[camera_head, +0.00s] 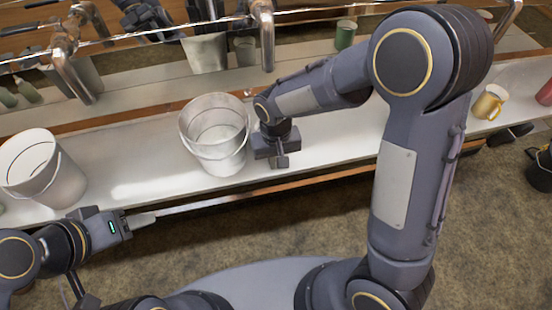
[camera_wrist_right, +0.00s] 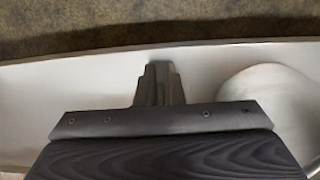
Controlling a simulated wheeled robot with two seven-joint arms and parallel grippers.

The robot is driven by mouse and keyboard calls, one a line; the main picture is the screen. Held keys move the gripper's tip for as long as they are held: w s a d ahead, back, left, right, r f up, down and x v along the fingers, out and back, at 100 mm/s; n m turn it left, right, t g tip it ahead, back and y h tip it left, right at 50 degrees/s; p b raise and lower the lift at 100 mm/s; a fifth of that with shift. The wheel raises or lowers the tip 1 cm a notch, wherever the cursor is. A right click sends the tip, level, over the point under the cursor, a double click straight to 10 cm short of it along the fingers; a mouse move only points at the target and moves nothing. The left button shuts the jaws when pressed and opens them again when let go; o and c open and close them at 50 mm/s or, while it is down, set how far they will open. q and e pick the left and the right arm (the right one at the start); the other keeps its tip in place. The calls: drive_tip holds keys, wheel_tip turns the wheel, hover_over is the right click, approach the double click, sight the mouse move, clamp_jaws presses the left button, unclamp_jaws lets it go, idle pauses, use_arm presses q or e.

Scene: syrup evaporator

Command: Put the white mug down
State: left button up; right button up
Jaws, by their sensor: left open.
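I see no white mug in either view. My right gripper (camera_head: 281,162) hangs low over the white counter, just right of a pale bucket (camera_head: 213,138). In the right wrist view its dark fingers (camera_wrist_right: 158,84) are together, with nothing visible between them. A rounded white thing beside them in that view (camera_wrist_right: 268,88) looks like the bucket's side. My left gripper (camera_head: 142,220) is open at the counter's front edge, between the two buckets, and I see nothing held in it.
A second pale bucket (camera_head: 41,168) stands at the counter's left. A yellow mug (camera_head: 489,103) and a red mug (camera_head: 545,93) are at the far right. A green mug (camera_head: 345,35) stands at the back. Metal pipes (camera_head: 72,62) run behind. The white counter (camera_head: 330,135) has bare room right of my right gripper.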

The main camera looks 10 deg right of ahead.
drive_tip(key=o, duration=0.4)
wheel_tip(320, 180, up, 12)
drive_tip(key=shift+r+p, duration=0.2)
drive_tip(key=shift+p, duration=0.35)
drive_tip(key=s+d+r+m+t+y, duration=0.1)
drive_tip(key=s+d+t+y, duration=0.1)
drive_tip(key=s+d, duration=0.3)
drive_tip(key=s+d+r+m+t+y, duration=0.1)
drive_tip(key=s+d, duration=0.5)
drive_tip(key=s, duration=0.6)
drive_tip(key=r+t, duration=0.1)
drive_tip(key=t, duration=0.1)
drive_tip(key=shift+s+d+t+y, duration=0.15)
drive_tip(key=shift+d+t+y, duration=0.15)
drive_tip(key=shift+y, duration=0.1)
drive_tip(key=shift+r, duration=0.1)
